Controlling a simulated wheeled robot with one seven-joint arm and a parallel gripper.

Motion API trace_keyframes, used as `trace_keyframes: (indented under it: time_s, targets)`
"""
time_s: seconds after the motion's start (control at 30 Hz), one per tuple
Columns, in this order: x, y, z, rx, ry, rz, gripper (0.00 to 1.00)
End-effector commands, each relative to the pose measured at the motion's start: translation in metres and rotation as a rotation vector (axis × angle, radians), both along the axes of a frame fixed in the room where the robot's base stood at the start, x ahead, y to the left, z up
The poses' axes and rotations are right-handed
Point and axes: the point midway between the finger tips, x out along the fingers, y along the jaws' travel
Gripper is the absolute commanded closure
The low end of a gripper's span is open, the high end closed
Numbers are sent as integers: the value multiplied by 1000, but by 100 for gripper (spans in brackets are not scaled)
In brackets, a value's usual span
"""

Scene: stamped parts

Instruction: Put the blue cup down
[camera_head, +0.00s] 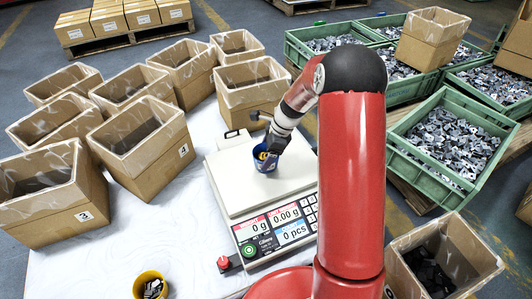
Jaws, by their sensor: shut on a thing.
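The blue cup (261,160) is at the upper part of the white scale's plate (235,190), with a yellow patch on its side. My gripper (268,153) is shut on the cup at its right side. The cup looks upright. I cannot tell whether its base touches the plate or hangs a little above it. The scale's display (283,225) reads 0 g, 0.00 g and 0 pcs. My red arm hides part of the scale's right side.
Several open cardboard boxes (150,145) stand left of and behind the scale. A yellow cup (150,284) with dark parts stands at the front of the white table (180,250). Green crates (425,180) of metal parts are at right. Bare table lies left of the scale.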

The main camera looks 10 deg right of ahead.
Motion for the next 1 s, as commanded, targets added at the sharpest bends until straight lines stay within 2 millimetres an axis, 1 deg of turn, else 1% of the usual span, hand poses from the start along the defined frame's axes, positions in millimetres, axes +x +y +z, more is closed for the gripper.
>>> trace_keyframes:
  time_s: [0.17,0.2,0.33,0.6,0.73,0.87,1.0]
  targets:
    - [0,0,-3,0,0,0,54]
    - [0,0,-3,0,0,0,19]
    - [0,0,-3,0,0,0,2]
    - [0,0,-2,0,0,0,1]
    - [0,-2,7,0,-2,-1,1]
    - [-1,-10,28,-2,-4,-2,1]
    - [-3,-22,57,-1,-4,-2,1]
